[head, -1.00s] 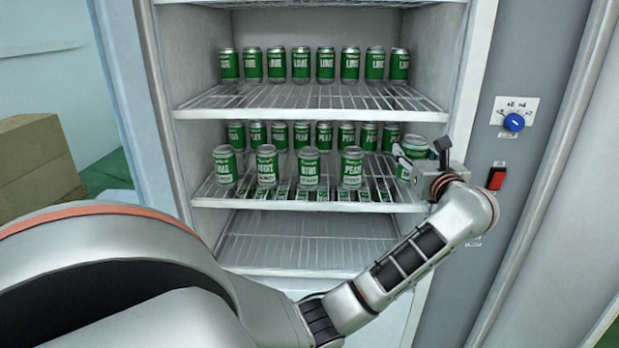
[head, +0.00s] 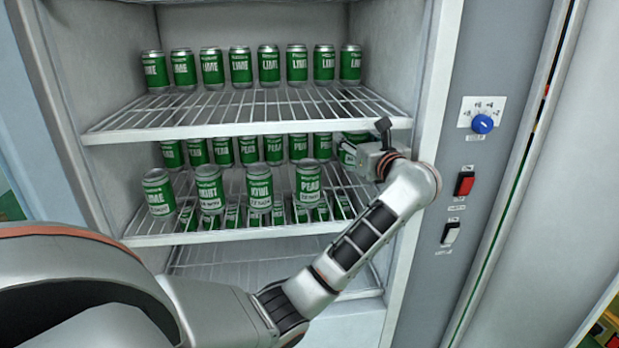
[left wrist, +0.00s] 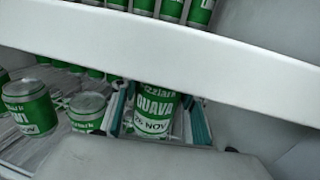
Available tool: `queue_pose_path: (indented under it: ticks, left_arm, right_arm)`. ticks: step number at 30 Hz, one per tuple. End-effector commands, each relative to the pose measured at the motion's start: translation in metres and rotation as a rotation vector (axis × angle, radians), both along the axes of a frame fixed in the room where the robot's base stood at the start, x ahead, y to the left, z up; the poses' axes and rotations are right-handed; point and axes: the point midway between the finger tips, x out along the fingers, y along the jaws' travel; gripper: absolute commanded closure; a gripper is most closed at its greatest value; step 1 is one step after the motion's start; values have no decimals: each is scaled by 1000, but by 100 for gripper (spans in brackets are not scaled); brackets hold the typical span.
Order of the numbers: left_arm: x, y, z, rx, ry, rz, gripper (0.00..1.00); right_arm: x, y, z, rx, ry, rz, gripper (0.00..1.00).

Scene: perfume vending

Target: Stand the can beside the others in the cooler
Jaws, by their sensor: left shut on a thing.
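My left gripper (head: 362,156) is shut on a green and silver can (head: 350,140) at the right end of the cooler's middle shelf (head: 215,237). In the left wrist view the held can (left wrist: 155,108) reads GUAVA and 26 NOV, upright or slightly tilted between two teal-lined fingers. Its base is hidden, so I cannot tell if it touches the shelf. A front row of similar cans stands to its left, with the PEAR can (head: 309,186) nearest, then KIWI (head: 259,190), MINT (head: 209,190) and LIME (head: 158,193). My right gripper is not in view.
A back row of PEAR cans (head: 222,151) stands behind. The upper shelf (head: 250,118) with LIME cans (head: 268,65) hangs close above the gripper. The cooler's right wall (head: 392,70) is close beside it. A blue knob (head: 482,123) and red switch (head: 464,183) are outside.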

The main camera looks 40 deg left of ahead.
Motion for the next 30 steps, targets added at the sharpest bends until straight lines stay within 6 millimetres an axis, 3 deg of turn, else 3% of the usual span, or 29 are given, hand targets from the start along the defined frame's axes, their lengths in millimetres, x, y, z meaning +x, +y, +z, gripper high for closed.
queue_pose_path:
  ticks: [6,11,19,30]
  left_arm:
    - [0,1,-35,5,4,1,93]
    - [0,1,-47,3,2,1,93]
    - [0,1,-86,5,4,1,93]
    - [0,1,-95,1,0,0,93]
  right_arm:
    - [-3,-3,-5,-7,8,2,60]
    - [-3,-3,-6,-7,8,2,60]
    - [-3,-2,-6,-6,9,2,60]
    - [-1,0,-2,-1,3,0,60]
